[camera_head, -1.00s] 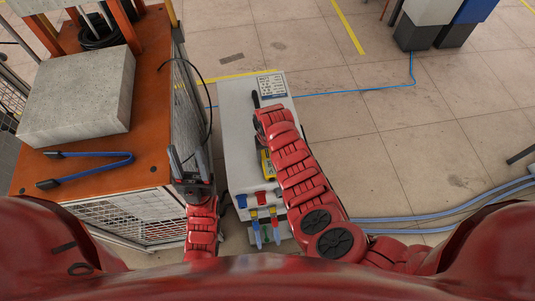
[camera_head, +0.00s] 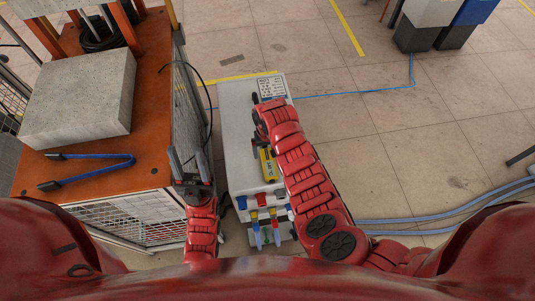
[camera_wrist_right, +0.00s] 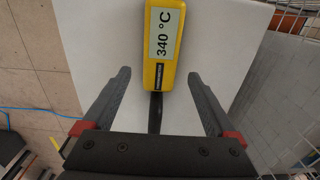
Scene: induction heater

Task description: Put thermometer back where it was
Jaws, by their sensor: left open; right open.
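The yellow thermometer (camera_head: 268,166) lies on top of the light grey cabinet (camera_head: 237,130), partly hidden by my right arm in the head view. In the right wrist view the thermometer (camera_wrist_right: 161,45) has a display reading 340 °C, and a dark stem runs from it toward my gripper. My right gripper (camera_wrist_right: 160,85) is open, its two fingers apart on either side of the stem, not touching the thermometer's body. My left gripper (camera_head: 188,160) is open and empty, between the orange table and the cabinet.
The orange table (camera_head: 150,150) at the left bears a grey block (camera_head: 80,100) and blue tongs (camera_head: 90,168). A black cable (camera_head: 209,110) hangs beside the cabinet. Blue and red connectors (camera_head: 262,199) are on the cabinet's front. Floor at the right is mostly clear, with hoses (camera_head: 440,223).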

